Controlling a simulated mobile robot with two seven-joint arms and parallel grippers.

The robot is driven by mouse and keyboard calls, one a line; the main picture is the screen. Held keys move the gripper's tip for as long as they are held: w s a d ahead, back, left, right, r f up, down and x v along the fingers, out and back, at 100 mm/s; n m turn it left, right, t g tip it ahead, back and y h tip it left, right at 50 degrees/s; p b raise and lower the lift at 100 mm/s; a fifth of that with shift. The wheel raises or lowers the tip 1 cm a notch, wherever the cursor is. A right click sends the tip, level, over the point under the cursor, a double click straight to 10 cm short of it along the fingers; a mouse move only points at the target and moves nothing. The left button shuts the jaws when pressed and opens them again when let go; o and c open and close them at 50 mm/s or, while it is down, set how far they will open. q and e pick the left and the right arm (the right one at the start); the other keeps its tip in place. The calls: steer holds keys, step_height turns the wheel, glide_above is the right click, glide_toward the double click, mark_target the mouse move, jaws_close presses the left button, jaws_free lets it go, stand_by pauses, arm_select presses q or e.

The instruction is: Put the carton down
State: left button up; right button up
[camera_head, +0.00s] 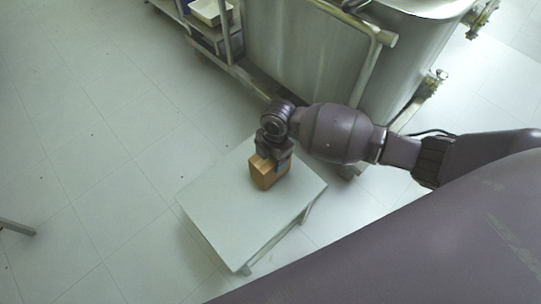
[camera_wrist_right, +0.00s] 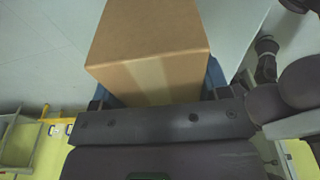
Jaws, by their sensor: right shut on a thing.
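The carton (camera_head: 265,173) is a small brown cardboard box at the small pale table (camera_head: 235,215) in the head view. My right gripper (camera_head: 273,158) is above it and shut on it. In the right wrist view the carton (camera_wrist_right: 150,50) fills the upper middle, with a blue-grey finger of the right gripper (camera_wrist_right: 158,90) on each side. I cannot tell whether the carton's underside touches the table top or is just above it. My left gripper is not in view.
A large steel vessel (camera_head: 305,55) with a pipe frame stands behind the table. A cart (camera_head: 212,40) with a pale tray (camera_head: 211,10) is at the upper left. The table top is bare left and in front of the carton. Open tiled floor lies to the left.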

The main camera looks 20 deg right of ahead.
steer(key=shift+f, duration=0.1)
steer(key=o, duration=1)
steer(key=shift+c, duration=0.2)
steer(key=shift+o, duration=0.5)
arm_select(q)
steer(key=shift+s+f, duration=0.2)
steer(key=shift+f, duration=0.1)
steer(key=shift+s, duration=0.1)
arm_select(e)
steer(key=r+p, duration=0.1)
steer(key=r, duration=0.2)
steer(key=d+r+p, duration=0.1)
steer(key=r, duration=0.3)
steer(key=r+p, duration=0.1)
steer(key=r, duration=0.2)
steer(key=shift+w+d+r, duration=0.25)
steer(key=shift+w+r, duration=0.05)
steer(key=shift+r, duration=0.05)
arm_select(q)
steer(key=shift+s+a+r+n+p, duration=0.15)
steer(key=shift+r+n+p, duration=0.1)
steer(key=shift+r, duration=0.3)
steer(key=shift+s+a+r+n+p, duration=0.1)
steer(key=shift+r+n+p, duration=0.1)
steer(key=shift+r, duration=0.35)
arm_select(e)
steer(key=shift+d+r, duration=0.15)
steer(key=shift+r, duration=0.6)
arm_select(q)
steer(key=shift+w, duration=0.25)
